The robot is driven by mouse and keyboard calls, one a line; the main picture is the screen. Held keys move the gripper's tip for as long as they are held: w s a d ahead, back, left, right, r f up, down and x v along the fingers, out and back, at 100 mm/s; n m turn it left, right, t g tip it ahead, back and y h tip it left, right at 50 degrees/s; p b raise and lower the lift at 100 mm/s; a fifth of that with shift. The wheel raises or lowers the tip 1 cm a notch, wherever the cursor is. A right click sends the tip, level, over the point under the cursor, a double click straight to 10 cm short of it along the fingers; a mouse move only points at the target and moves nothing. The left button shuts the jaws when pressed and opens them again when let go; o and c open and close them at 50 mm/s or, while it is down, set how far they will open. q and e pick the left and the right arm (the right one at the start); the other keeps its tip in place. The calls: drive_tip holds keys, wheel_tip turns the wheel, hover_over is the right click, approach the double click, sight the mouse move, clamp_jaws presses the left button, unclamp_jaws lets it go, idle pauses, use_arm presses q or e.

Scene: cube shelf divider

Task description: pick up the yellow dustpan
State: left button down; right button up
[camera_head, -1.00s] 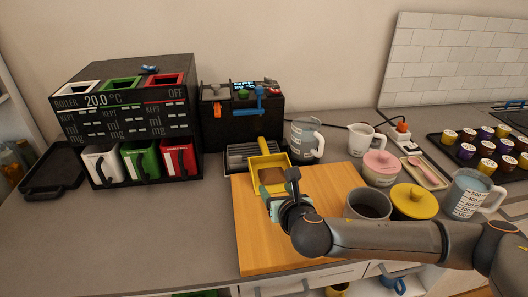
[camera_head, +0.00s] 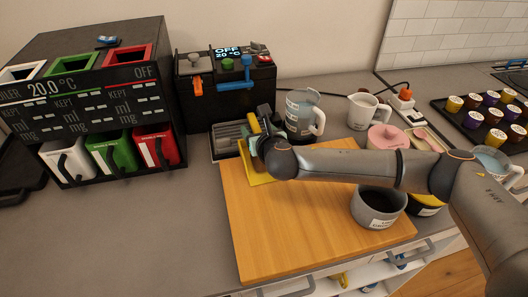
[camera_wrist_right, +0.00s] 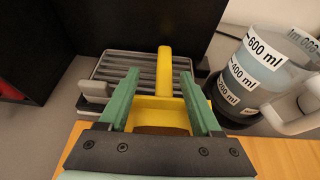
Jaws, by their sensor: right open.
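The yellow dustpan (camera_head: 258,178) lies at the back left of the wooden board, its handle pointing back toward the black machine. My right gripper (camera_head: 256,137) is over it in the head view, and my arm hides much of the pan. In the right wrist view the upright-looking yellow handle (camera_wrist_right: 164,72) stands between the two green fingers of my right gripper (camera_wrist_right: 160,76), with a gap on both sides. The gripper is open and holds nothing. The pan shows low between the fingers. My left gripper is not in view.
A grey slatted tray (camera_head: 228,138) is behind the dustpan. A measuring jug (camera_head: 301,112) stands close on the right, and the black machine (camera_head: 225,88) is behind. A grey cup (camera_head: 378,207) sits on the board (camera_head: 290,235); the board's front left is clear.

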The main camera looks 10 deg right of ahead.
sight(255, 124)
drive_tip(key=shift+d+x, duration=0.2)
drive_tip(key=shift+x, duration=0.9)
drive_tip(key=shift+d+x, duration=0.15)
drive_tip(key=shift+x, duration=1.8)
clamp_jaws()
